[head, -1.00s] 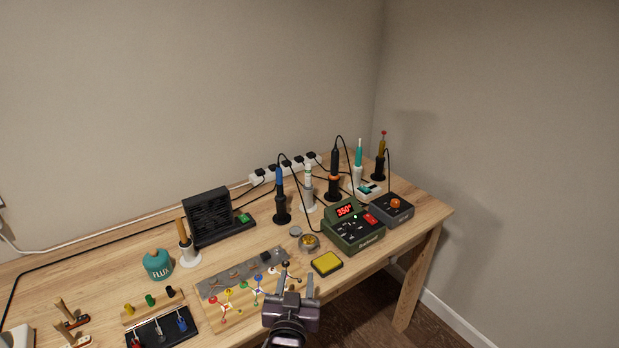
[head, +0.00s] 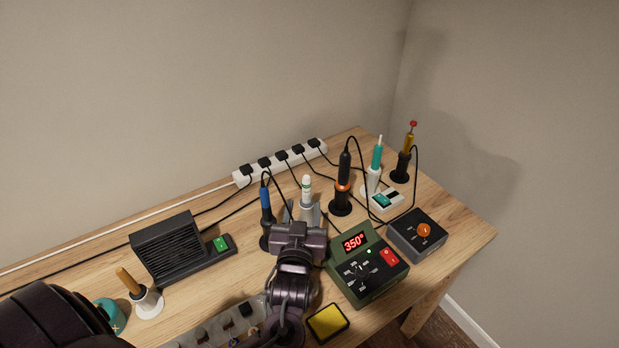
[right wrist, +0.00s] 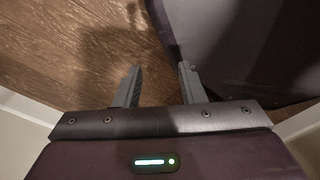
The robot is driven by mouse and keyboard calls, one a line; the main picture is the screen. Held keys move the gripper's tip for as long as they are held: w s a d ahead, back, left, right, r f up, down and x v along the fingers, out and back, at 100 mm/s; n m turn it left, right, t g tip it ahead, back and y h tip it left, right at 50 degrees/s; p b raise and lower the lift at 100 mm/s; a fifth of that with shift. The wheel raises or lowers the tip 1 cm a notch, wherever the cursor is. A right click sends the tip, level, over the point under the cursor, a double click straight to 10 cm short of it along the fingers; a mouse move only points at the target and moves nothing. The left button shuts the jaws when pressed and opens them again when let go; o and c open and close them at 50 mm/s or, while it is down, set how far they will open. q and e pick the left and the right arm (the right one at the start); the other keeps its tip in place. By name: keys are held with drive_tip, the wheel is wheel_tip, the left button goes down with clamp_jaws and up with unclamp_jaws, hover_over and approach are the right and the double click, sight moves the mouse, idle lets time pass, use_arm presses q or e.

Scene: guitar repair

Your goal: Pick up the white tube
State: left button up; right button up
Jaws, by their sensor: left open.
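The white tube (head: 306,187) stands upright in a pale holder behind the soldering station, between a blue-handled iron and an orange-ringed iron. Its lower part is partly hidden by my left gripper. My left gripper (head: 303,211) is open, with its fingers pointing away from me toward the tube's lower part, one on each side as seen in the head view. I cannot tell whether they touch it. My right gripper (right wrist: 159,68) is open and empty in the right wrist view, over the wooden floor.
The blue-handled iron (head: 265,202) stands close left of the left gripper. The orange-ringed iron (head: 343,187) stands to the right. The green soldering station (head: 366,266) is near on the right. A black fan unit (head: 168,248) is left, and a power strip (head: 282,163) lies behind.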

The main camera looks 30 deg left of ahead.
sight(306, 192)
use_arm(q)
drive_tip(key=shift+w+a, duration=0.1)
drive_tip(key=shift+w, duration=0.2)
drive_tip(key=shift+w+a, duration=0.1)
drive_tip(key=shift+w, duration=0.1)
drive_tip(key=b+x, duration=0.3)
drive_tip(key=x, duration=0.4)
drive_tip(key=shift+w+b, duration=0.1)
drive_tip(key=shift+b, duration=0.25)
drive_tip(key=shift+w+a, duration=0.15)
drive_tip(key=shift+w, duration=0.1)
drive_tip(key=shift+r, duration=0.1)
drive_tip(key=shift+c, duration=0.3)
clamp_jaws()
